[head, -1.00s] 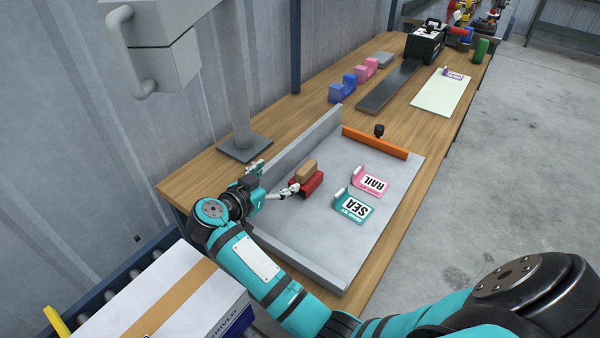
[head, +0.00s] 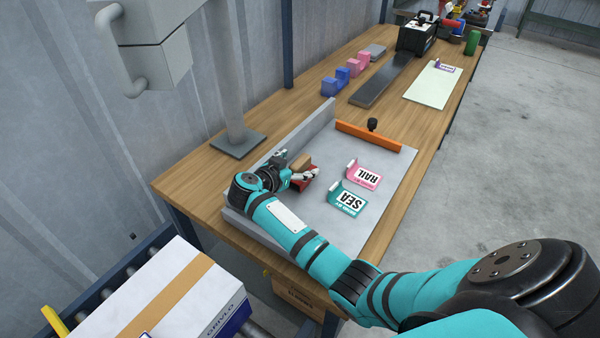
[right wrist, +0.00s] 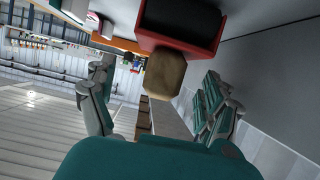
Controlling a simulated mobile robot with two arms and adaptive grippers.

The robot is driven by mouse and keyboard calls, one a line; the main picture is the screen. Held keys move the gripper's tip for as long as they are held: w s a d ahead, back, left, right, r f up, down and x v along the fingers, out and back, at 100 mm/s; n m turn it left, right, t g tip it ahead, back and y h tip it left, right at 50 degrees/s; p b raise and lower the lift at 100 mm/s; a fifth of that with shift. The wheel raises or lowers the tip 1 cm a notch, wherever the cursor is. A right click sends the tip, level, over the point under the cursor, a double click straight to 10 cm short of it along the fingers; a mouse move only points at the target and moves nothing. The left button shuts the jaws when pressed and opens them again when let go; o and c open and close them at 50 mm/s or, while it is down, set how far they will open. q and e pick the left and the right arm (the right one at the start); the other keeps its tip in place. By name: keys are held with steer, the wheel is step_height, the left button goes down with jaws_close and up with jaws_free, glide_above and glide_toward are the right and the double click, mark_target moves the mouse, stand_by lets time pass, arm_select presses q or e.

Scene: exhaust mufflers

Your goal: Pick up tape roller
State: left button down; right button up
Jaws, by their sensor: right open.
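The tape roller, a red body with a tan block-like handle (head: 302,162), sits on the grey tray (head: 335,218), partly hidden by my right gripper. In the right wrist view, its red frame around a black part (right wrist: 180,18) is at the top, and the tan handle end (right wrist: 164,76) points toward the camera. My right gripper (head: 294,168) is open at the tape roller. In the right wrist view its fingers (right wrist: 158,82) stand apart on either side of the handle, with gaps visible. My left gripper is not in view.
A pink RAIL holder (head: 363,173) and a teal SEA holder (head: 347,198) stand right of the roller. An orange bar (head: 368,137) with a black knob crosses the tray's far end. The tray's raised wall (head: 308,130) and a grey post (head: 232,80) are behind.

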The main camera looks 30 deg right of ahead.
steer(key=x, duration=0.4)
steer(key=shift+d+f, duration=0.15)
steer(key=shift+d, duration=0.1)
steer(key=shift+c, duration=0.4)
steer(key=c, duration=1.4)
